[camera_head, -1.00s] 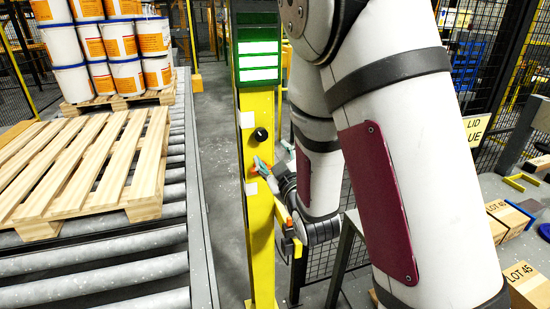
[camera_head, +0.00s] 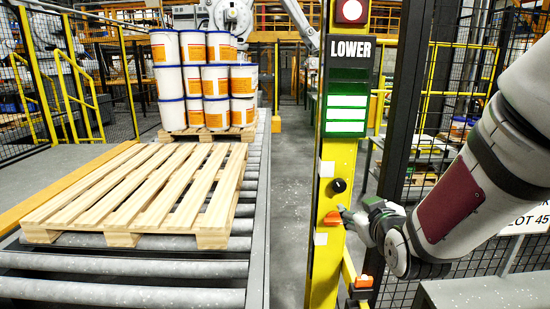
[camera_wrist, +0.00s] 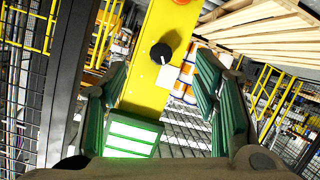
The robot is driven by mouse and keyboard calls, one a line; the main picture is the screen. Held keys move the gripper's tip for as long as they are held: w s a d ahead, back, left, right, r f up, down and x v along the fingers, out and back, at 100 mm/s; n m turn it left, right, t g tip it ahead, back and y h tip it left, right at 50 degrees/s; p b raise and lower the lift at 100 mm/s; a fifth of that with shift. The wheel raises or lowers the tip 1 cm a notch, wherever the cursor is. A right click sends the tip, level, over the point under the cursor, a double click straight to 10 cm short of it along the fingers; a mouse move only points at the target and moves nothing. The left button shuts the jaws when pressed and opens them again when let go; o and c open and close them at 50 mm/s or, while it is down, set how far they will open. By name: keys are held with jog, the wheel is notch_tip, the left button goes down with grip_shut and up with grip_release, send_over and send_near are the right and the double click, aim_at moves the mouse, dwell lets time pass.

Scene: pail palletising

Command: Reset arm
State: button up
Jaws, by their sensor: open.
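My arm (camera_head: 468,192) reaches in from the right in the head view. My gripper (camera_head: 352,217) is beside the yellow control post (camera_head: 322,265), close to an orange switch (camera_head: 333,218) below a black knob (camera_head: 339,185). In the wrist view my gripper (camera_wrist: 163,98) shows two green ribbed fingers spread wide with nothing held. The post and knob (camera_wrist: 161,54) show between and beyond them. Whether a fingertip touches the post cannot be told.
An empty wooden pallet (camera_head: 140,190) lies on the roller conveyor (camera_head: 130,270) at left. Stacked white-and-orange pails (camera_head: 205,80) stand on another pallet behind. The post carries a LOWER sign (camera_head: 350,50) and lit green panel (camera_head: 346,114). Mesh fencing (camera_head: 425,140) stands at right.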

jog(key=s+r+m+g, duration=0.2)
jog(key=s+g, duration=0.2)
jog(key=s, duration=1)
jog(key=s+a+r+m+g, duration=0.1)
jog(key=s+r+g, duration=0.2)
jog(key=s, duration=1.1)
jog(key=shift+s+m+g, duration=0.3)
jog(key=shift+m+g, duration=0.1)
jog(key=shift+g, duration=0.6)
jog(key=shift+w+r, duration=0.1)
jog(key=shift+w, duration=0.05)
jog(key=t+p, duration=0.8)
jog(key=t, duration=0.5)
send_near(340, 186)
jog(key=w, duration=0.9)
jog(key=shift+w+d+b, duration=0.1)
jog(key=shift+w+b, duration=0.15)
jog(key=shift+b, duration=0.05)
